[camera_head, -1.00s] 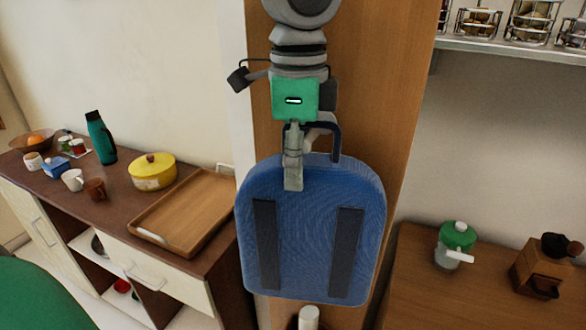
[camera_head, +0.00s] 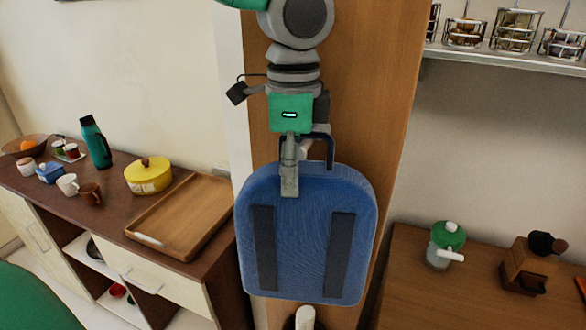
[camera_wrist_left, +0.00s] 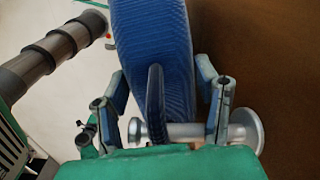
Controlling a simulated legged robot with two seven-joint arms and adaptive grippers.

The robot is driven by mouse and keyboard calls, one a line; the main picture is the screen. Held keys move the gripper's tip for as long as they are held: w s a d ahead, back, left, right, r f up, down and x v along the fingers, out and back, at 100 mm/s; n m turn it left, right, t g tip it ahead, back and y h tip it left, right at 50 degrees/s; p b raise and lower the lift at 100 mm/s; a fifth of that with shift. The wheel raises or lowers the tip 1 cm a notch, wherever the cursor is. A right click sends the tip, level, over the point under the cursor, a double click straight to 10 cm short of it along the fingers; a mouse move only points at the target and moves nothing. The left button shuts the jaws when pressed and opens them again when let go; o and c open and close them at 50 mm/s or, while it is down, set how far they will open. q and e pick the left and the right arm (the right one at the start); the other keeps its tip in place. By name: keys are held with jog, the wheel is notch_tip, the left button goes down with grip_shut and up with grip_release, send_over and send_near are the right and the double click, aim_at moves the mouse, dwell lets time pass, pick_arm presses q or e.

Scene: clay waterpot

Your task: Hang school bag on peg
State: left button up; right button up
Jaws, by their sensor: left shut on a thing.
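The blue school bag (camera_head: 308,225) hangs upright in front of a wooden panel, its two dark straps facing me. My left gripper (camera_head: 289,180) is above and partly in front of it, shut at its dark blue top handle (camera_head: 330,150). In the left wrist view my left gripper (camera_wrist_left: 164,110) has a finger on each side of the handle (camera_wrist_left: 155,100). A pale metal peg (camera_wrist_left: 190,131) with a knob and a round wall flange crosses behind or through the handle; I cannot tell whether the loop is around it. My right gripper is not in view.
A pale knob-ended piece (camera_head: 305,318) shows below the bag. At left, a sideboard holds a wooden tray (camera_head: 185,218), yellow pot (camera_head: 148,178) and teal flask (camera_head: 96,142). At right, a counter holds a green-lidded jar (camera_head: 448,240) and a grinder (camera_head: 527,268), beneath a shelf (camera_head: 500,62).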

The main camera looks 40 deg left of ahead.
pick_arm(q)
jog(key=shift+w+a, duration=0.1)
jog(key=shift+w, duration=0.1)
jog(key=o, duration=1.6)
jog(key=shift+o, duration=0.8)
jog(key=shift+w+a+f, duration=0.1)
jog(key=shift+w+f, duration=0.05)
notch_tip(320, 180, up, 12)
